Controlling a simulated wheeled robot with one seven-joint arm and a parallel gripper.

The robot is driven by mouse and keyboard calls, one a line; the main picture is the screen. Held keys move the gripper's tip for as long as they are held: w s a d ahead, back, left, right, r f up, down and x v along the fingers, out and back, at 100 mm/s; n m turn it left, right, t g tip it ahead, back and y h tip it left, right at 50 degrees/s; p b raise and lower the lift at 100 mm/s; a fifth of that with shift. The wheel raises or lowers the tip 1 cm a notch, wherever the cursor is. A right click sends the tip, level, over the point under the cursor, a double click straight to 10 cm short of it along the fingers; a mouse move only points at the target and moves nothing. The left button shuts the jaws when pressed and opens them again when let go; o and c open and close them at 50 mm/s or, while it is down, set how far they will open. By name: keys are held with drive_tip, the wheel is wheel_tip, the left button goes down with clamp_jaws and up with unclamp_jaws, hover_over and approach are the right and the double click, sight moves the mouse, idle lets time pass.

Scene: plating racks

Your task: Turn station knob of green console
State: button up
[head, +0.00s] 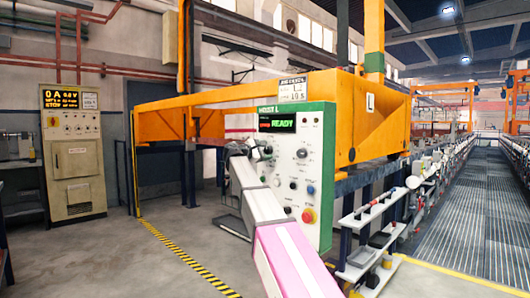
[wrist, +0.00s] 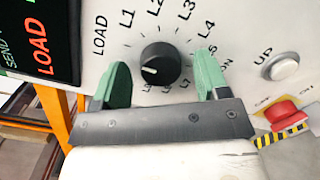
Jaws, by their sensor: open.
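The green console (head: 328,170) stands in the middle of the head view, its white panel facing left of my camera. In the wrist view, the black round station knob (wrist: 160,64) sits on the white panel, ringed by labels LOAD and L1 onward. A pale mark on the knob points left and slightly down in that view. My gripper (wrist: 163,82) is open, one green fingertip on each side of the knob, with gaps visible. In the head view my gripper (head: 262,150) is at the panel's left part; I cannot pick out the station knob there.
A display (wrist: 38,38) reads LOAD. An orange frame (head: 240,95) stands behind the console.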

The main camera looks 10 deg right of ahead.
drive_tip(key=c, duration=0.9)
drive_tip(key=shift+d, duration=0.1)
drive_tip(key=m, duration=0.5)
drive_tip(key=shift+m+y, duration=0.3)
drive_tip(key=shift+y, duration=0.1)
drive_tip(key=m, duration=0.5)
drive_tip(key=shift+s+f+y, duration=0.1)
drive_tip(key=shift+y, duration=0.3)
drive_tip(key=shift+m, duration=0.3)
drive_tip(key=o, duration=0.9)
